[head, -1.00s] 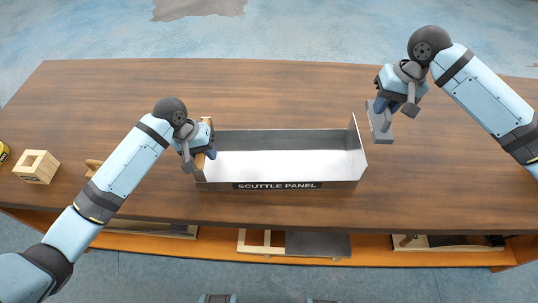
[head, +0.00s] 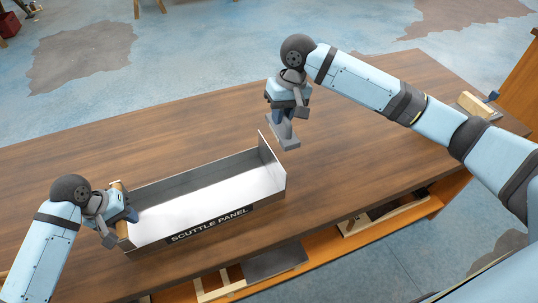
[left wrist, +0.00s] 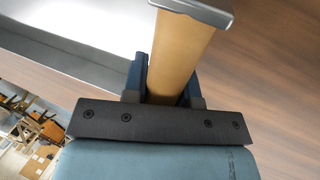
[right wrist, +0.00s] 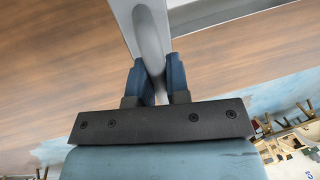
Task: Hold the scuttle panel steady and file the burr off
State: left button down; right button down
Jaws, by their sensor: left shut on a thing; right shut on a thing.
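The scuttle panel (head: 195,205) is a shallow metal tray on the workbench, with a black name label on its front and an upright plate at its right end. My left gripper (head: 122,212) is shut on the wooden piece (left wrist: 178,50) at the panel's left end. The panel's metal also shows in the left wrist view (left wrist: 90,22). My right gripper (head: 281,116) is shut on a grey flat-ended tool, apparently the file (head: 285,137). The tool is just beyond the right end plate; I cannot tell whether they touch. I cannot make out the burr.
The brown workbench top (head: 370,130) is clear behind and to the right of the panel. A pale wooden block (head: 474,105) lies near its far right corner. A lower shelf (head: 395,222) under the front edge holds wooden frames and a grey sheet.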

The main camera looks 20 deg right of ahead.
jog(key=shift+s+f, duration=0.1)
jog(key=shift+f, duration=0.2)
jog(key=f+m+g, duration=0.1)
jog(key=m, duration=0.1)
jog(key=s+d+f+m+g+y, duration=0.1)
jog(key=f+m, duration=0.1)
jog(key=d+f+m+g+y, duration=0.1)
jog(key=m+g, duration=0.1)
jog(key=shift+s+f, duration=0.3)
jog(key=shift+s, duration=0.05)
jog(key=d+f+m+t+y, duration=0.2)
jog(key=d+f+m+y, duration=0.1)
jog(key=m+y, duration=0.1)
jog(key=s+d+f+m+t+y, duration=0.1)
jog(key=d+f+m+t+y, duration=0.1)
jog(key=m+y, duration=0.3)
jog(key=d+f+m+t+y, duration=0.2)
jog(key=d+f+m+y, duration=0.1)
jog(key=d+m+y, duration=0.1)
jog(key=shift+s+d+f+m, duration=0.1)
jog(key=shift+s+f+m, duration=0.25)
jog(key=shift+m, duration=0.25)
jog(key=shift+s+a, duration=0.2)
jog(key=shift+a, duration=2.7)
jog(key=shift+a, duration=0.95)
